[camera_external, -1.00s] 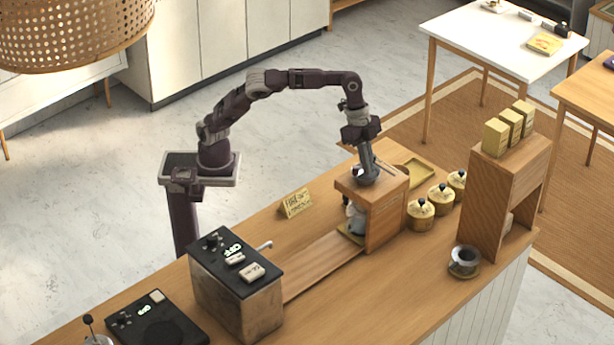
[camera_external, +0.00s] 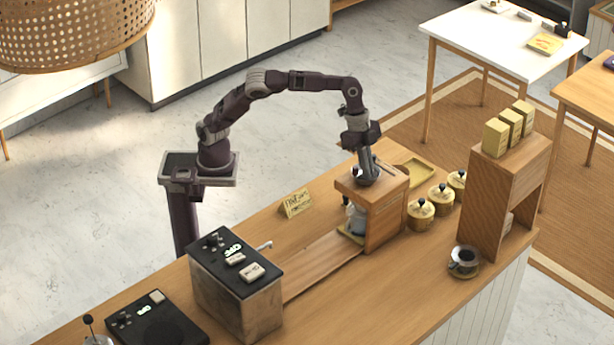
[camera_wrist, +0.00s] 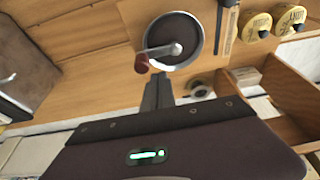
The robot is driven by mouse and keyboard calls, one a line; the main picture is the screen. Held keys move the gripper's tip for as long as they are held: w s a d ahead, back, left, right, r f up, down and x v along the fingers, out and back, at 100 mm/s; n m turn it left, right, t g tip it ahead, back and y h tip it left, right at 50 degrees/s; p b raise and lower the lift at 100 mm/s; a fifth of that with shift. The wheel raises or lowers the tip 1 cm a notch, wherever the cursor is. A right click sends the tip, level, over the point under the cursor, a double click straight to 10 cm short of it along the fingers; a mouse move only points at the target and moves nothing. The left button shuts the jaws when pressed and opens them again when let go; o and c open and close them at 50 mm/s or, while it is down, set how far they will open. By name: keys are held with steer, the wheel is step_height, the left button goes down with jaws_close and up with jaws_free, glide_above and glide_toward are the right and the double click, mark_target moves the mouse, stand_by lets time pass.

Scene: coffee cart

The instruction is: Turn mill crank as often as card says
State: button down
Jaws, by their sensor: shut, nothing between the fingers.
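The mill (camera_external: 386,213) is a wooden box on the counter with a round dark hopper on top. In the wrist view the hopper (camera_wrist: 186,28) has a metal crank (camera_wrist: 162,50) across it, ending in a reddish-brown knob (camera_wrist: 142,64) at the lower left of the rim. My gripper (camera_wrist: 160,77) is shut and empty, its tips just below and right of the knob; I cannot tell whether they touch it. The external view shows my gripper (camera_external: 366,166) pointing down over the mill's top. The yellow card (camera_external: 296,204) stands on the counter left of the mill; its handwriting is too small to read.
Lidded canisters (camera_external: 420,215) and a yellow tray (camera_external: 416,173) stand beside the mill. A wooden shelf (camera_external: 497,195) with yellow packets and a cup on a saucer (camera_external: 463,262) are at the right. A dark-topped machine (camera_external: 235,290) stands at the front left.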

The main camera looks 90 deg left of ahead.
steer(key=shift+f, duration=0.5)
steer(key=shift+r, duration=0.1)
steer(key=shift+r, duration=0.85)
